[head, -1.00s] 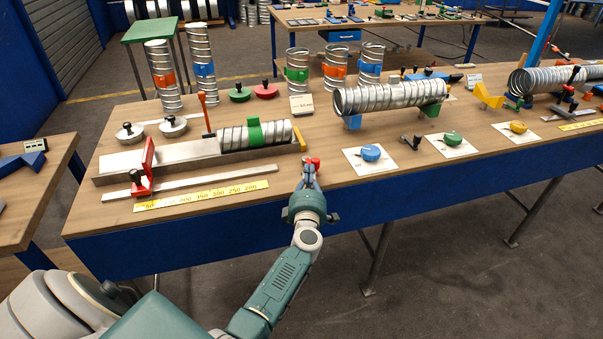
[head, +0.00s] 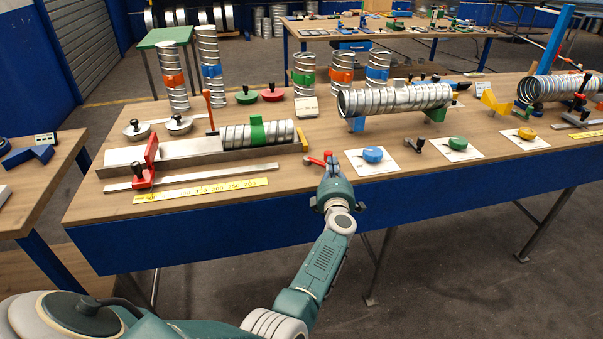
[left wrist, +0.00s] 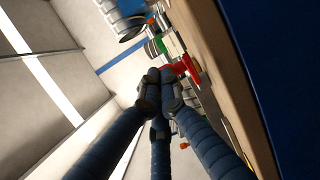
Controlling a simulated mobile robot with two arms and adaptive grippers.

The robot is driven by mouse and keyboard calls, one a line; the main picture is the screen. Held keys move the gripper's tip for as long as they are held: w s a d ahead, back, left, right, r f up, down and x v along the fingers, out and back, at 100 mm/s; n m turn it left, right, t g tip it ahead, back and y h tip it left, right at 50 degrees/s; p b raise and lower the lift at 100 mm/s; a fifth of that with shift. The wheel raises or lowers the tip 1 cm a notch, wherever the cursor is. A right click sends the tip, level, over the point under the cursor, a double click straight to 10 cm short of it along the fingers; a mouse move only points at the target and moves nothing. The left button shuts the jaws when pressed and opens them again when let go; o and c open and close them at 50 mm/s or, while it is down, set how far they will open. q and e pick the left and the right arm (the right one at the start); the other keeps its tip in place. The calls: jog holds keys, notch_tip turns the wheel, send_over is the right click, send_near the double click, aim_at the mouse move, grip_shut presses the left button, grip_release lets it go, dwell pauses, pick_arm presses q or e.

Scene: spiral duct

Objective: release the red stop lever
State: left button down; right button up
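A red lever (head: 316,161) sits at the front edge of the bench, just right of the trough's end. My left gripper (head: 331,167) is at the lever's right end, and its fingertips overlap the red there. In the left wrist view, the fingers (left wrist: 160,76) are drawn together at their tips, and the red lever (left wrist: 184,67) shows right beside and beyond them. I see nothing held between them; whether they touch the lever I cannot tell. The metal trough (head: 180,153) holds a spiral duct (head: 283,132) with a green band. My right gripper is not in view.
A red stop block (head: 151,157) with a black knob stands at the trough's left front. A blue knob on a white card (head: 372,155) lies close right of my gripper. A long duct (head: 395,98) rests on supports behind. Floor in front is clear.

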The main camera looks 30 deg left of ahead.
pick_arm(q)
jog(key=shift+w+d+f+b, duration=0.1)
jog(key=shift+w+b, duration=0.35)
jog(key=shift+w, duration=0.2)
jog(key=shift+w+d+b, duration=0.1)
jog(key=shift+w+b, duration=0.2)
jog(key=shift+w, duration=0.2)
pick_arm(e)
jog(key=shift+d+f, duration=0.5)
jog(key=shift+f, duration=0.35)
